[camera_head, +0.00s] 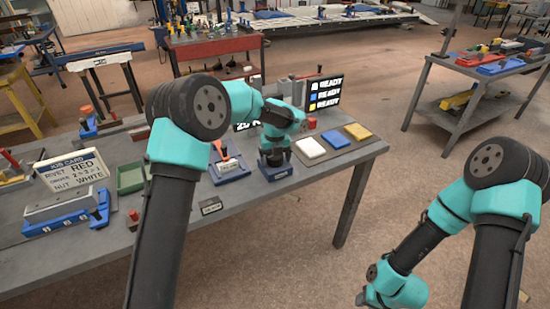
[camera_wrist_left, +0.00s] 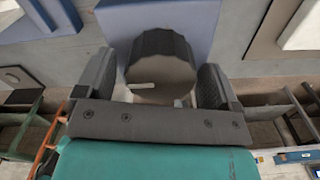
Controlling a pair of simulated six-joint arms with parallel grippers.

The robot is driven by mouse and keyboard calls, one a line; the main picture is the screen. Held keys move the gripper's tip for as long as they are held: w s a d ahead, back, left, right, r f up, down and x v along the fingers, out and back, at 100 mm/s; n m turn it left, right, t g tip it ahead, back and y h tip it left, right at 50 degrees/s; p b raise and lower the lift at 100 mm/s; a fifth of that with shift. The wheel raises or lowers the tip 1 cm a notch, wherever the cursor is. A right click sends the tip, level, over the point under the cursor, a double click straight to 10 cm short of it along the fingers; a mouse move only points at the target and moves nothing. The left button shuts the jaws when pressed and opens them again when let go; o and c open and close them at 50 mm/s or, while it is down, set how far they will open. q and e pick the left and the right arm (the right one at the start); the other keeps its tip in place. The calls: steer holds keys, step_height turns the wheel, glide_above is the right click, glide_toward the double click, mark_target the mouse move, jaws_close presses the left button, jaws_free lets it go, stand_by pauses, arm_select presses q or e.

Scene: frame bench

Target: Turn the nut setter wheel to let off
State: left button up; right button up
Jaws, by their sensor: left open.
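The nut setter wheel (camera_wrist_left: 160,65) is a dark, ribbed round knob with a pale mark on its face, on a blue base (camera_head: 278,174). In the left wrist view it sits between the two fingers of my left gripper (camera_wrist_left: 156,88). The fingers are open, one on each side of the wheel; whether they touch it I cannot tell. In the head view my left gripper (camera_head: 274,155) is low over the base, and hides most of the wheel. My right arm hangs at the lower right, off the bench; its fingers do not show clearly.
White (camera_head: 310,147), blue (camera_head: 334,138) and yellow (camera_head: 357,131) pads lie right of the base. A dark board (camera_head: 325,92) reads READY in several rows. A blue fixture with an orange lever (camera_head: 228,166) stands left. A job card (camera_head: 72,170) reads NUT WHITE.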

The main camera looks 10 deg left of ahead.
arm_select(q)
steer(key=shift+c, duration=0.2)
steer(key=c, duration=0.9)
steer(key=shift+n, duration=0.4)
